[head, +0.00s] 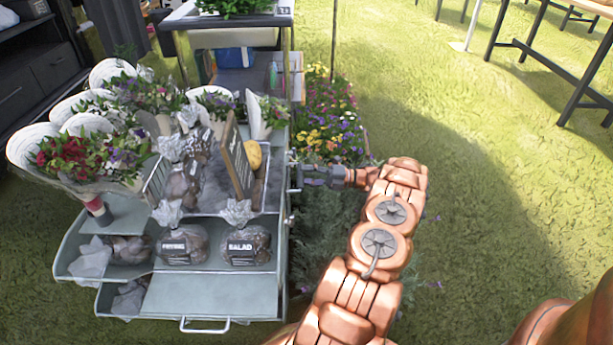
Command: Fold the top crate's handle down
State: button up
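Grey stepped crates (75,262) stand at the left, the upper one holding bags labelled FRYING (182,247) and SALAD (246,247). Below it is a lower grey crate (215,296) with a pale loop handle (205,329) at its front. I cannot clearly make out a handle on the top crate; small metal parts show along the right edge. My gripper (298,176) is at the right side of the crates, pointing left and level with their upper part. It is small and partly lost against the edge, so its finger opening and any contact are unclear.
Flowering plants (330,125) grow beside and behind my gripper. A cart (235,55) stands behind. Open grass (500,200) lies to the right, with wooden tables (545,60) beyond.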

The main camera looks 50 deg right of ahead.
jog(key=r+v, duration=0.1)
jog(key=v, duration=0.6)
jog(key=shift+s+d+f, duration=0.15)
jog(key=shift+s+f, duration=0.1)
jog(key=shift+f, duration=0.25)
dwell(0.7)
